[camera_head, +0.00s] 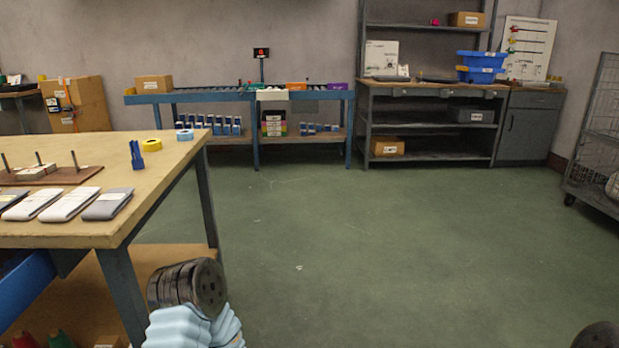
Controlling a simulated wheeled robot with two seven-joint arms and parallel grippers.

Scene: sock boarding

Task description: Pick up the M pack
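Several flat banded packs lie in a row along the near edge of the wooden worktable at the left. They include a grey pack (107,204), a white pack (70,204) and another white pack (33,204); a darker one is cut off by the left edge. Any size marks are too small to read, so I cannot tell which is the M pack. Neither of my grippers shows. Only parts of my arms appear low in the picture, left of centre and in the bottom right corner.
The worktable (150,178) also holds a blue upright holder (137,155), yellow tape (152,145), blue tape (185,135) and a pegged brown board (80,176). A roller bench (190,97) and shelving (430,92) stand at the back. The green floor (400,240) is clear; a wire cage (600,130) stands right.

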